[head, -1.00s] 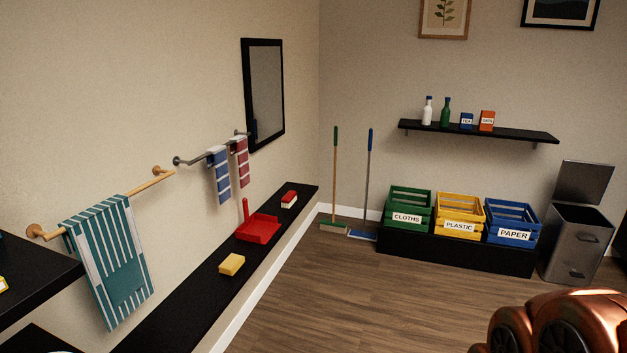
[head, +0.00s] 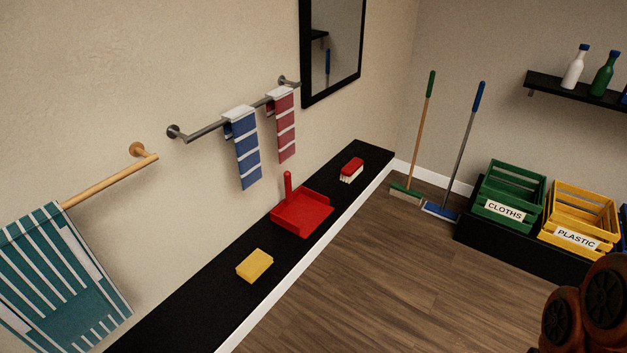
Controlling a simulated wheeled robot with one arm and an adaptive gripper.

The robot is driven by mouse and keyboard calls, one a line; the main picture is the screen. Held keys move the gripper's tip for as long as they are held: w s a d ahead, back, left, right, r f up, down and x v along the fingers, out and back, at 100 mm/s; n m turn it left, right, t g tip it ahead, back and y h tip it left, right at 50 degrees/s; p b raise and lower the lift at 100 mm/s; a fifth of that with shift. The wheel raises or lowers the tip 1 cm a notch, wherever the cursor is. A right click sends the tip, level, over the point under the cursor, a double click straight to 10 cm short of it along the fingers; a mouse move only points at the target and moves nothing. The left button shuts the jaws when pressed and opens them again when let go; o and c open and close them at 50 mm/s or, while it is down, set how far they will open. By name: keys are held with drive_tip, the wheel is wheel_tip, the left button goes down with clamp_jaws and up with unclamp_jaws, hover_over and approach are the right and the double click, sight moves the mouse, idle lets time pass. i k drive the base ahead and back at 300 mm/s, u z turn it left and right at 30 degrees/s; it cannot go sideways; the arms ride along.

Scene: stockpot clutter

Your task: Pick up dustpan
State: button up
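The red dustpan (head: 302,213) lies on the long black ledge along the left wall, with its handle standing up at the wall side. It sits between a yellow sponge (head: 255,265) in front and a red brush with pale bristles (head: 351,169) behind, apart from both. My gripper is not in view. Only a reddish-brown part of my arm shows at the lower right, well away from the dustpan.
The black ledge (head: 201,309) has bare room around the dustpan. Towels hang on rails above it, including a teal striped towel (head: 62,285). Two brooms lean in the corner by a green crate (head: 511,190) and a yellow crate (head: 579,217). The wooden floor (head: 400,280) is clear.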

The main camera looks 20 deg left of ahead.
sight(303, 210)
drive_tip(key=i, duration=2.95)
drive_tip(key=u, duration=4.8)
